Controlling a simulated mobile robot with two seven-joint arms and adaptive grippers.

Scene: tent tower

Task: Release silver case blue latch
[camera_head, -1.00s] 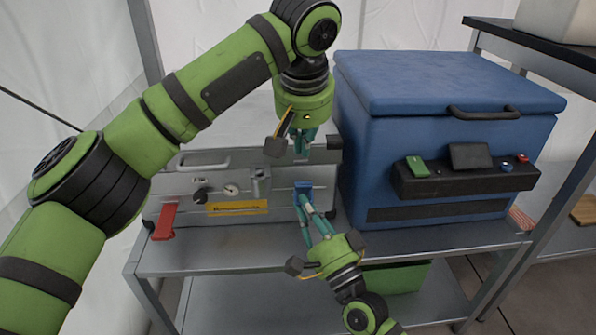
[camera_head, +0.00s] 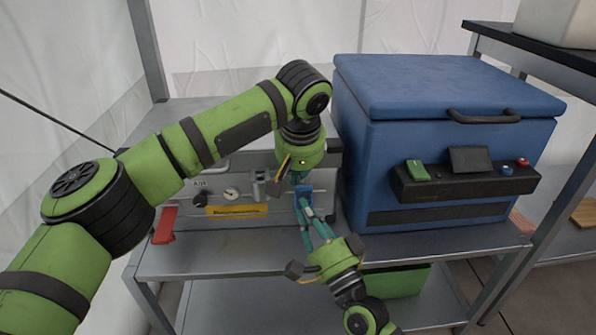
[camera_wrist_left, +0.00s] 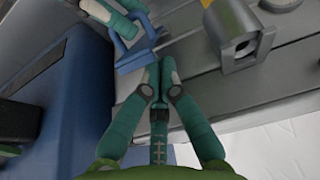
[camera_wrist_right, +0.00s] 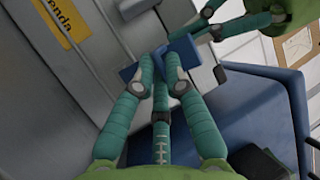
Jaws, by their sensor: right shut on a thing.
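The silver case (camera_head: 270,215) stands on the metal cart. Its blue latch (camera_head: 303,190) is at the front right, partly covered by my grippers. My right gripper (camera_wrist_right: 160,62) is shut on the blue latch (camera_wrist_right: 182,58), reaching it from below in the head view (camera_head: 305,213). My left gripper (camera_head: 299,178) is just above the latch in the head view. In the left wrist view its fingertips (camera_wrist_left: 159,72) are together with nothing seen between them, close beside the latch (camera_wrist_left: 130,50). I cannot tell whether they touch the case.
A red latch (camera_head: 164,226) is at the case's front left. A large blue cooler (camera_head: 440,145) stands close on the right of the case, leaving little room. The metal cart's (camera_head: 215,262) front edge is clear. A green bin (camera_head: 397,283) sits on the lower shelf.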

